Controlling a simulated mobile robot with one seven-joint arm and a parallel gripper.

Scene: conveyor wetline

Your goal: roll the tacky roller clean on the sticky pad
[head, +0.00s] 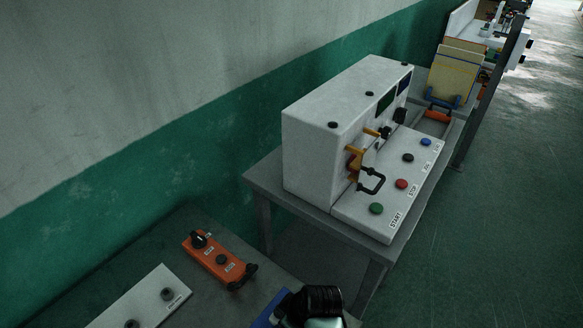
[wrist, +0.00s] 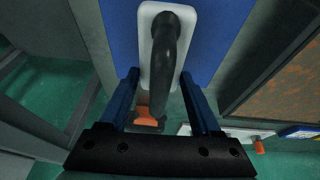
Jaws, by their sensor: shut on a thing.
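My gripper (wrist: 160,76) shows in the wrist view with its two blue fingers on either side of a black handle. The handle belongs to a white, round-cornered piece (wrist: 150,70), which I take for the tacky roller. The white piece lies over a flat blue surface (wrist: 215,35), probably the sticky pad. I cannot tell whether they touch. A blue edge (head: 268,313) also shows at the bottom of the head view, beside my dark wrist, which hides most of it. The fingertips are hidden in the head view.
An orange control box (head: 220,258) and a white panel with knobs (head: 142,300) lie on the dark near table (head: 190,222). A white machine (head: 345,125) with several buttons stands on the bench beyond. The floor (head: 480,220) at right is clear.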

